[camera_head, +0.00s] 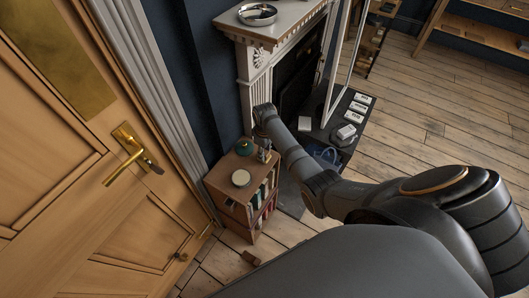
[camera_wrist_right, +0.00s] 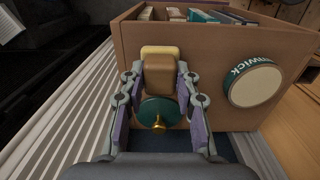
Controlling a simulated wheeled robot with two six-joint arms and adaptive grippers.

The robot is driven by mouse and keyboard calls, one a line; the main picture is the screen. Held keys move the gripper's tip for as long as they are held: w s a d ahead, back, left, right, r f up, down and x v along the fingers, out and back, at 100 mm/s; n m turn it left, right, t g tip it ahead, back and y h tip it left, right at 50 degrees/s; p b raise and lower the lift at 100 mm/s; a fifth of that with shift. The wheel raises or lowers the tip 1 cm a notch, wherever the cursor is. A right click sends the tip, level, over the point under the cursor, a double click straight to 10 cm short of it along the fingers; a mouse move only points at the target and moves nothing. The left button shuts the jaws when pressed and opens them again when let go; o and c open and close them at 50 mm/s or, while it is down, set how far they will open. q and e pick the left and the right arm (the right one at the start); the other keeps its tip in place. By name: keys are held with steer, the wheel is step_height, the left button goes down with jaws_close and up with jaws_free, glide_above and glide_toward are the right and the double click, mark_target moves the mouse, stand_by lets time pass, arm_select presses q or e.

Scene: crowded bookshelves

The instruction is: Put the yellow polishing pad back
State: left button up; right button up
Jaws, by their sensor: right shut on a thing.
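The yellow polishing pad (camera_wrist_right: 160,50) shows in the right wrist view as a pale yellow slab on a brown block (camera_wrist_right: 160,78). My right gripper (camera_wrist_right: 160,72) is shut on the block, one finger on each side, over the brown top of a small bookcase (camera_wrist_right: 215,50). In the head view my right gripper (camera_head: 264,153) is small, at the bookcase's far right corner, and the pad cannot be made out. A dark green round thing with a brass knob (camera_wrist_right: 158,114) shows between the fingers, nearer the wrist camera. My left gripper is not in view.
A round cream-topped tin (camera_wrist_right: 254,87) stands on the bookcase (camera_head: 222,185). Books fill its open side. A fireplace (camera_head: 257,62) stands close behind, and a door (camera_head: 75,180) is at left. A small brown block (camera_head: 251,258) lies on the floor. The wooden floor at right is mostly clear.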

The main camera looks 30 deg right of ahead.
steer(key=o, duration=1)
step_height(320, 180, up, 12)
steer(key=shift+r+p, duration=0.1)
steer(key=shift+p, duration=0.3)
